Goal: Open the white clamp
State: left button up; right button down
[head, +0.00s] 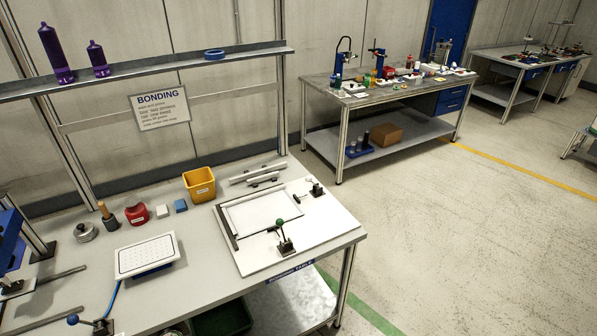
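A white fixture board (290,255) lies on the right part of the bonding table, with a pale rectangular panel (265,212) on it. A small dark clamp (317,189) stands at the board's back right; a pale part shows by it, but its knob colour and whether it is open or shut are too small to tell. A second clamp (286,246) stands at the board's front, with a green knob (280,222) on a raised lever. A clamp with a blue knob (73,319) is at the table's front left. Neither of my grippers is in view.
A yellow bin (199,185) stands behind the board. A white perforated plate (146,255) lies to its left. A red holder (137,213) and small blocks are at the back. A shelf (150,67) runs above. The floor (450,230) at right is clear.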

aim_at(308, 178)
jog(key=u, duration=0.1)
jog(key=i, duration=0.95)
jog(key=u, duration=0.05)
